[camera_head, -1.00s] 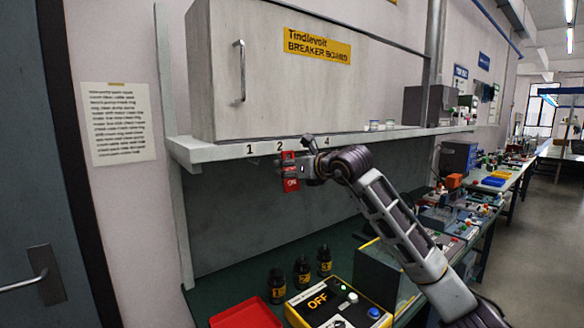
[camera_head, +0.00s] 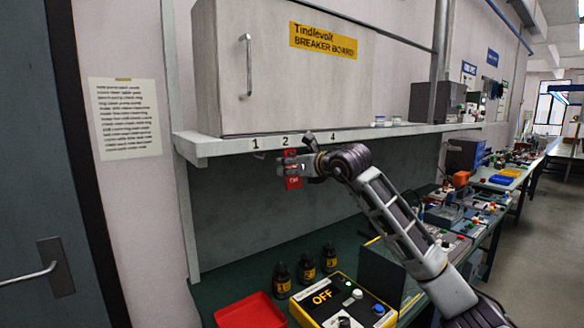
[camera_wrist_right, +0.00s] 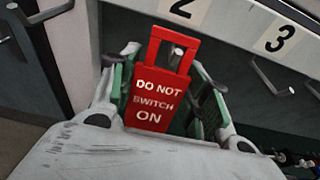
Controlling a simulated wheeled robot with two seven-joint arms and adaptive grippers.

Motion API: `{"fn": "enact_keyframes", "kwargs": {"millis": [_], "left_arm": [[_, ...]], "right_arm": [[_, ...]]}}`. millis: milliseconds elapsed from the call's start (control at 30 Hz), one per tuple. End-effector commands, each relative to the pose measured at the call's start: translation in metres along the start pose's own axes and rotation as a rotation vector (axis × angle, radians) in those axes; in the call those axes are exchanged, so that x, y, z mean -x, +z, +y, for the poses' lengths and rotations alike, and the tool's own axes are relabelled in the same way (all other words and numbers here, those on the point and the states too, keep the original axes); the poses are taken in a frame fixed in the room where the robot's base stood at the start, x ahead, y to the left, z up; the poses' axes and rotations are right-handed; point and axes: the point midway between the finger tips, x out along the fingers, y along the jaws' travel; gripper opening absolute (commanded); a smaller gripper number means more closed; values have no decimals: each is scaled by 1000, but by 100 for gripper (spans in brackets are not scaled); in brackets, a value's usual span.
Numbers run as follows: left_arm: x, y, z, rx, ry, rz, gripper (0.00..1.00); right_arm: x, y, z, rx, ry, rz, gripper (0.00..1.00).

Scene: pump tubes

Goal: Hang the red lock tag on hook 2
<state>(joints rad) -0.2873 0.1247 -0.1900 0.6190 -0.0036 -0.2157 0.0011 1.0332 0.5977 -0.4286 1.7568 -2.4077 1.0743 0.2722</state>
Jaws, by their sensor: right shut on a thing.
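The red lock tag (camera_wrist_right: 158,95) reads "DO NOT SWITCH ON" and has a square loop at its top. My right gripper (camera_head: 292,168) is shut on it, with a green-padded finger on each side in the wrist view (camera_wrist_right: 162,100). The tag also shows in the head view (camera_head: 293,183), hanging below the shelf edge near label 2 (camera_head: 286,141). The grey end of a hook (camera_wrist_right: 178,54), near label 2 in the wrist view, shows within the tag's loop. I cannot tell how far it passes through. My left gripper is not in view.
Label 3 (camera_wrist_right: 281,38) and a bare hook (camera_wrist_right: 275,76) are to the right. The shelf edge (camera_head: 225,147) runs above. Below are black bottles (camera_head: 307,268), a red tray (camera_head: 248,312) and a yellow box reading OFF (camera_head: 345,302).

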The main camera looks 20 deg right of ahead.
Motion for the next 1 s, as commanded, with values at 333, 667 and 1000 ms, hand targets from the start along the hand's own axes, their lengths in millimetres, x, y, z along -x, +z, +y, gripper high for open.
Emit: {"fn": "enact_keyframes", "kwargs": {"millis": [333,667,1000], "left_arm": [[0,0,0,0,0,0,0],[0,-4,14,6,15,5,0],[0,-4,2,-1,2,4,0]], "right_arm": [[0,0,0,0,0,0,23],[0,0,0,0,0,0,72],[1,0,0,0,0,0,72]]}}
